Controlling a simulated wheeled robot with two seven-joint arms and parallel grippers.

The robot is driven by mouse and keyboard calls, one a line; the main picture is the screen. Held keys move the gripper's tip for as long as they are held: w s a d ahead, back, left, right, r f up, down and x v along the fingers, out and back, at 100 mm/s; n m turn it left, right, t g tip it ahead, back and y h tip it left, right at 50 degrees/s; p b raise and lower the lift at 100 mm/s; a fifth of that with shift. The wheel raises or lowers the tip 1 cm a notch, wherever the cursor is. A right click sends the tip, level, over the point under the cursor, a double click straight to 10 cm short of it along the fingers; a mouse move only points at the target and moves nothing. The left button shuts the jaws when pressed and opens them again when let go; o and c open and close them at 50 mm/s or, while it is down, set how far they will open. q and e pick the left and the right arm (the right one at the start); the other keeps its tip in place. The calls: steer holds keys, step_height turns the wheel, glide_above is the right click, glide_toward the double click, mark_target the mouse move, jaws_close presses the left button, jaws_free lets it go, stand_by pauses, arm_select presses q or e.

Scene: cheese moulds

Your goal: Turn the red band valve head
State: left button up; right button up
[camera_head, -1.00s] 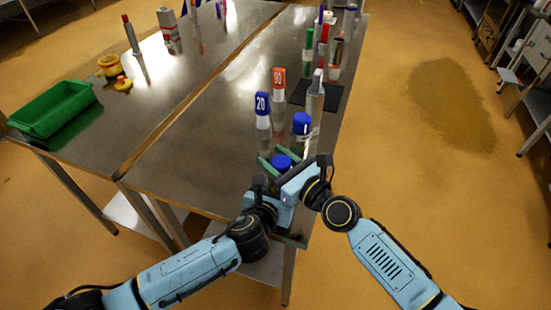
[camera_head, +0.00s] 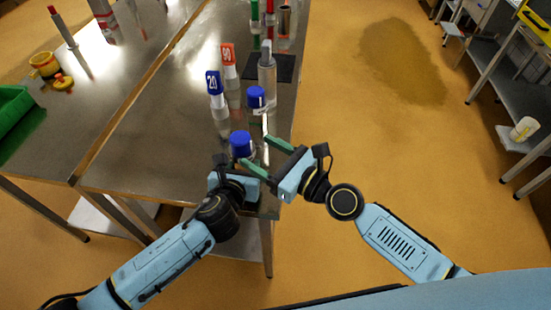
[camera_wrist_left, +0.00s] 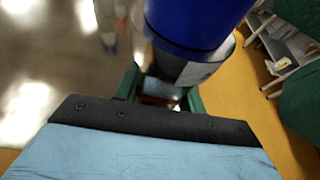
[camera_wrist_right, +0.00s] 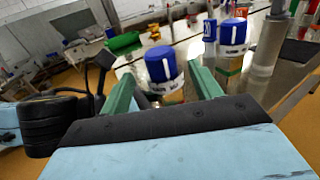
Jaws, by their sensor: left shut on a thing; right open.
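The near valve (camera_head: 241,145) stands at the table's right front corner with a blue head. The right wrist view shows its blue head (camera_wrist_right: 162,64) above a white lettered ring. The left wrist view shows the blue head (camera_wrist_left: 195,20) large, with a small reddish patch below, but no clear red band. My left gripper (camera_wrist_left: 163,95) is shut on the valve's body under the head; its fingers are mostly hidden in the head view. My right gripper (camera_head: 268,156) is open, its green fingers apart, just right of the head and not closed on it. A second blue-headed valve (camera_head: 255,97) stands behind, with a green band (camera_wrist_right: 229,67).
White bottles with a blue tag (camera_head: 214,83) and an orange tag (camera_head: 228,54) stand behind the valves. A grey cylinder (camera_head: 267,75) stands by a dark mat (camera_head: 285,67). A green crate (camera_head: 12,108) is at the left.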

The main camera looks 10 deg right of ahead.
steer(key=shift+v, duration=1.8)
steer(key=shift+w, duration=0.1)
